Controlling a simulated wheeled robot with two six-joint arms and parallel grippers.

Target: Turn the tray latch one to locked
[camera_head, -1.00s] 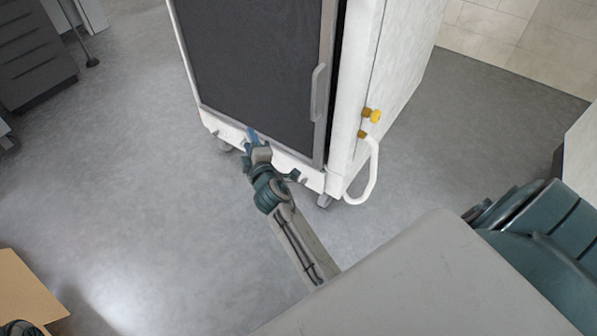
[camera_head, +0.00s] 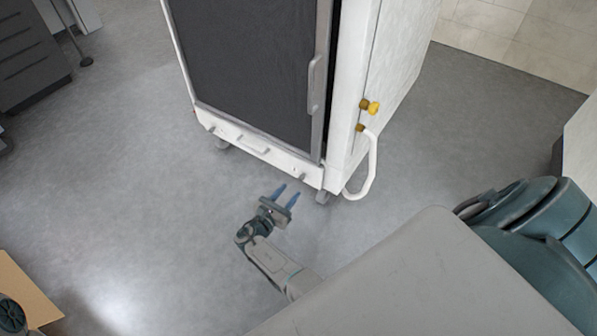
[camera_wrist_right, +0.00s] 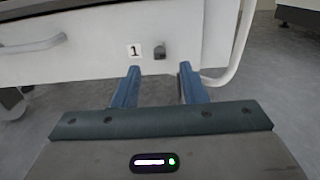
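Tray latch one (camera_head: 301,176) is a small dark grey knob on the right part of the white tray front (camera_head: 278,160), low on the cabinet. In the right wrist view the latch (camera_wrist_right: 160,52) sits just right of a label reading 1, and its turn position is hard to tell. My right gripper (camera_head: 286,194) is open and empty, in front of and below the latch, apart from it. In the right wrist view its two blue fingers (camera_wrist_right: 158,80) point at the tray front, with the latch between them in the picture. My left gripper is not seen.
The cabinet (camera_head: 250,60) stands on casters with a dark door and a yellow knob (camera_head: 371,107) on its right side. A white hose (camera_head: 370,175) loops beside its lower right corner. A second small latch (camera_head: 212,130) is at the tray's left. Grey floor is open around.

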